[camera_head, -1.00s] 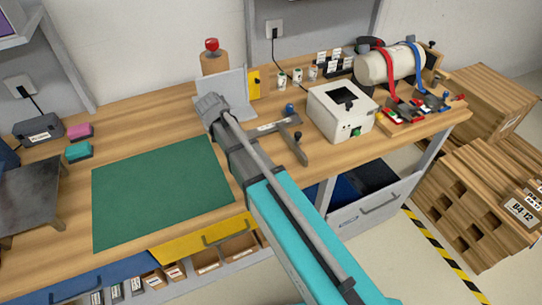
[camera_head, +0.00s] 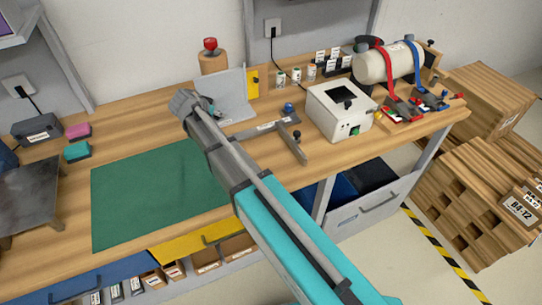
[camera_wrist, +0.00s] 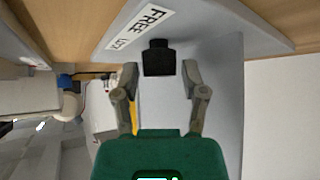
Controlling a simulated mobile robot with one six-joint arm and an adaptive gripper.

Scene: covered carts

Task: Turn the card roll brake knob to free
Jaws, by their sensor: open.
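A black, blocky knob (camera_wrist: 158,58) shows at the grey panel in the wrist view, near a white label (camera_wrist: 145,22) that reads FREE, with smaller text beside it. The upright grey panel (camera_head: 233,92) stands on the bench in the head view. My gripper (camera_wrist: 160,68) is open, with one finger on each side of the knob's near end and a visible gap on both sides. In the head view my wrist is just left of the panel and hides the knob. I cannot tell from the knob which setting it points to.
A wooden cylinder (camera_head: 212,63) with a red top stands behind the panel, and a yellow box (camera_head: 253,82) stands beside it. A white machine (camera_head: 340,112) and an L-shaped bar (camera_head: 285,135) are to the right. The green mat (camera_head: 150,195) is clear in front.

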